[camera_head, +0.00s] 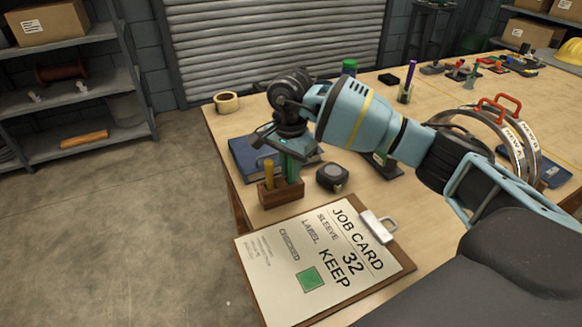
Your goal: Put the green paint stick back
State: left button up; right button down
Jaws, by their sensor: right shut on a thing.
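The green paint stick (293,170) stands upright below my right gripper (290,147), which is shut on it and hides its upper part. The stick's lower end is at the right side of a small wooden holder (281,195); I cannot tell how deep it sits in it. A yellow stick (268,173) stands in the holder just to the left. The job card (315,252) on a clipboard lies in front, reads "32 KEEP" and bears a green square. My left gripper is not in view.
A blue book (243,158) lies behind the holder, and a tape measure (332,177) sits to its right. A tape roll (227,102) is near the table's back left corner. Two ring-shaped sleeves with red handles (507,104) stand at the right. My right arm crosses the table.

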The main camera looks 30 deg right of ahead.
jog(key=shift+f, duration=0.15)
jog(key=c, duration=1.3)
grip_release()
notch_tip(320, 180, up, 12)
jog(key=shift+r+b, duration=0.15)
jog(key=shift+b, duration=0.15)
